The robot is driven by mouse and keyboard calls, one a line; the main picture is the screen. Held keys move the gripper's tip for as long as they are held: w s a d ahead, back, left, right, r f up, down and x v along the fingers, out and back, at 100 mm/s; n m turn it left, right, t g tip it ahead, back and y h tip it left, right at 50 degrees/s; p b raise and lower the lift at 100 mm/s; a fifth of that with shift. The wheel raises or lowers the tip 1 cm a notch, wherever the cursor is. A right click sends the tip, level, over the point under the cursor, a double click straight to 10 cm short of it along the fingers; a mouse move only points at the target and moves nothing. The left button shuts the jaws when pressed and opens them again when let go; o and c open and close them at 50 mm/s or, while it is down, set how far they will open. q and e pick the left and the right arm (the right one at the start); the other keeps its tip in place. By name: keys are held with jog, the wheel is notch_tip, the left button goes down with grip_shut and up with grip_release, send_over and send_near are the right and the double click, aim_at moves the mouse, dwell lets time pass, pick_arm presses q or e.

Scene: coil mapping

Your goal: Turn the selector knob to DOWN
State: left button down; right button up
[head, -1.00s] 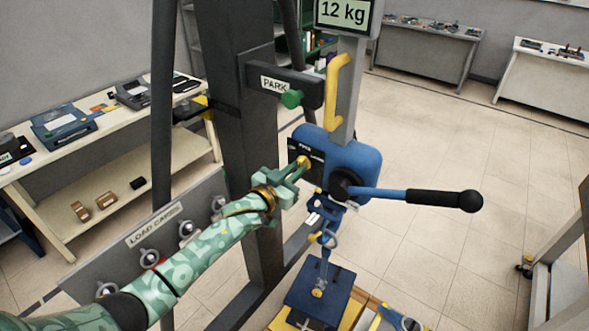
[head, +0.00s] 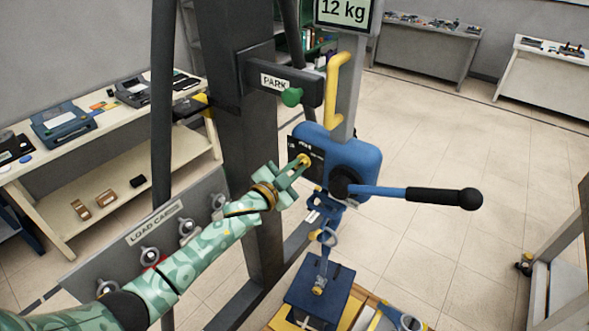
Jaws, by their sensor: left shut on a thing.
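The selector knob (head: 304,159) is a small yellow knob on the dark label plate (head: 292,147) at the left side of the blue hoist body (head: 352,160). My left gripper (head: 300,163) comes in from the left and is shut on the knob. Its fingers hide part of the knob, and the plate's lettering is too small to read, so I cannot tell the setting. My right gripper does not show.
A blue lever with a black grip (head: 440,197) sticks out right of the hoist. A chain runs down to a dark blue block (head: 318,291). Open floor lies to the right.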

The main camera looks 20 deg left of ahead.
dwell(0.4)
pick_arm(q)
jog(key=c, duration=1.5)
grip_release()
jog(key=shift+o, duration=0.2)
jog(key=v, duration=1.6)
jog(key=shift+s+b, duration=0.2)
jog(key=shift+b, duration=0.25)
